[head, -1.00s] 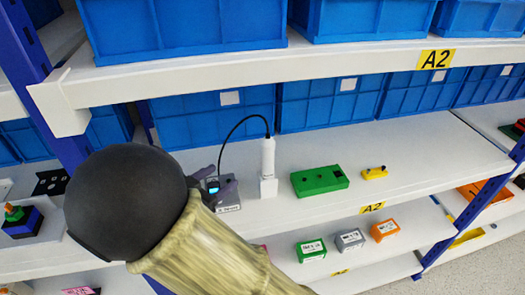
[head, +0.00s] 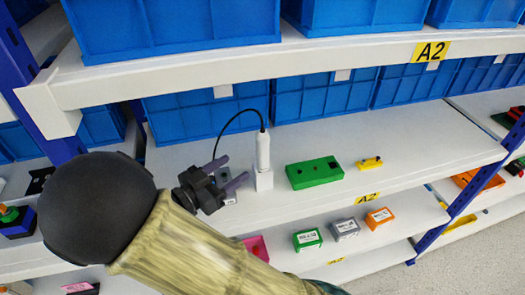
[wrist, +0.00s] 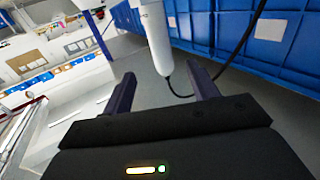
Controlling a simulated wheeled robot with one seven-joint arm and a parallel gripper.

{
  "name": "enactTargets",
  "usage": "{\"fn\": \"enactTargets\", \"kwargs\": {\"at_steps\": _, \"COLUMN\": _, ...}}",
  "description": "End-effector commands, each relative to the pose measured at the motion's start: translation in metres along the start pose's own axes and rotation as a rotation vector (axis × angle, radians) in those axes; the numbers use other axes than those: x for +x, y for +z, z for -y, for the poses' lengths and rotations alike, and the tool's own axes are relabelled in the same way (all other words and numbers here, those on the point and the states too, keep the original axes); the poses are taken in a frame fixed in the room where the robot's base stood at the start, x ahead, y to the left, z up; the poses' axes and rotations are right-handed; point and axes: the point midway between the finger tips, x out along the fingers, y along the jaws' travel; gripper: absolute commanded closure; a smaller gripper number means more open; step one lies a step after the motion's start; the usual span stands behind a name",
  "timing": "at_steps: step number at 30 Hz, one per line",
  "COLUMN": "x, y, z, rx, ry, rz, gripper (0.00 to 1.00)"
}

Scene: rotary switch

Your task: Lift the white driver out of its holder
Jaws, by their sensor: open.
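The white driver (head: 263,151) stands upright in its white holder (head: 264,181) on the middle shelf, with a black cable looping from its top. My gripper (head: 231,169) is just left of the driver in the head view, its two dark purple fingers apart and pointing toward it. In the wrist view the driver (wrist: 156,42) shows beyond the fingertips, in line with the gap between the fingers of my gripper (wrist: 162,84). Nothing is between the fingers. My arm and gripper hide most of the small box at the cable's other end.
A green block (head: 314,172) and a small yellow piece (head: 370,163) lie right of the holder. Blue bins (head: 327,108) line the shelf's back. The white upper shelf edge (head: 240,73) is above. Small green, grey and orange boxes (head: 379,217) sit on the lower shelf.

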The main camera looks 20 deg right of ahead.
Motion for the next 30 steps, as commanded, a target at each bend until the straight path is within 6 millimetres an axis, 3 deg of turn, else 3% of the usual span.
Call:
{"fn": "enactTargets", "kwargs": {"at_steps": 9, "x": 0.054, "y": -0.001, "z": -0.001, "rx": -0.001, "ry": 0.004, "rz": -0.001, "gripper": 0.41}}
{"fn": "enactTargets", "kwargs": {"at_steps": 23, "x": 0.065, "y": 0.000, "z": -0.001, "rx": 0.000, "ry": 0.006, "rz": 0.000, "gripper": 0.41}}
{"fn": "enactTargets", "kwargs": {"at_steps": 30, "x": 0.097, "y": -0.002, "z": -0.001, "rx": -0.003, "ry": 0.010, "rz": -0.001, "gripper": 0.41}}
